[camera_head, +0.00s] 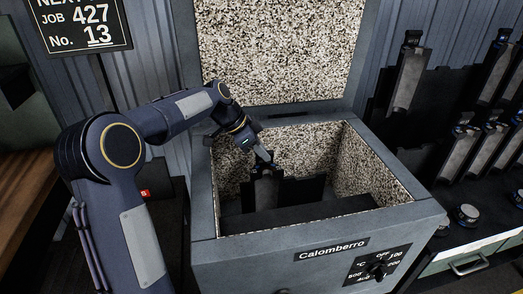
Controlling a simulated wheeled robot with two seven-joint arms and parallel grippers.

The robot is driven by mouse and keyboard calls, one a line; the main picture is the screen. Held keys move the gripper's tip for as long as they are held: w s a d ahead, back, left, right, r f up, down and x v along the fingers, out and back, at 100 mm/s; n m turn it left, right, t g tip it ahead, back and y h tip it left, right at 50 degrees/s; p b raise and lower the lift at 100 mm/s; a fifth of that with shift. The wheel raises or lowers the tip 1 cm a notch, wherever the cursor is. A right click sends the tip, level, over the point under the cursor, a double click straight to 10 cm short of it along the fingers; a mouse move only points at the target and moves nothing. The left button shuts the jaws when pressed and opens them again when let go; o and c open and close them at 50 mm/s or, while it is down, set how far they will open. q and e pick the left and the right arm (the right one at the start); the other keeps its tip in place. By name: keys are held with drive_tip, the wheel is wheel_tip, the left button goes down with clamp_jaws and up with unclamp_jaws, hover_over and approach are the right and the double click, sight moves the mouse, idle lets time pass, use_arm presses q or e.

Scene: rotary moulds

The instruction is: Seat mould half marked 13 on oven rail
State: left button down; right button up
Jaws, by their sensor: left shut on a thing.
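My left gripper (264,161) reaches down into the open oven (211,215) and is shut on the top of a dark grey mould half (266,192). The mould half stands roughly upright inside the oven, left of the middle. Its marking is too small to read. A dark, wider plate shape (305,190) is beside it. A dark rail (300,212) seems to run across the oven low down; I cannot tell whether the mould half touches it. My right gripper is not in view.
The raised oven lid (278,50) stands behind the opening. A sign (85,27) at top left reads job 427, No. 13. More mould halves (408,80) stand in a rack at the right. A dial (377,269) is on the oven front.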

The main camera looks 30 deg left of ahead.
use_arm(q)
drive_tip(key=shift+w+f+b, duration=0.1)
drive_tip(key=shift+f+b, duration=0.15)
drive_tip(key=shift+b, duration=0.15)
idle(0.3)
drive_tip(key=c, duration=1.3)
unclamp_jaws()
drive_tip(key=shift+s+f, duration=0.2)
drive_tip(key=shift+f, duration=0.2)
drive_tip(key=v, duration=0.8)
drive_tip(key=shift+w+r, duration=0.15)
drive_tip(key=shift+r, duration=0.1)
drive_tip(key=shift+d+p, duration=0.1)
drive_tip(key=shift+p, duration=0.25)
wheel_tip(320, 180, up, 7)
drive_tip(key=p, duration=0.6)
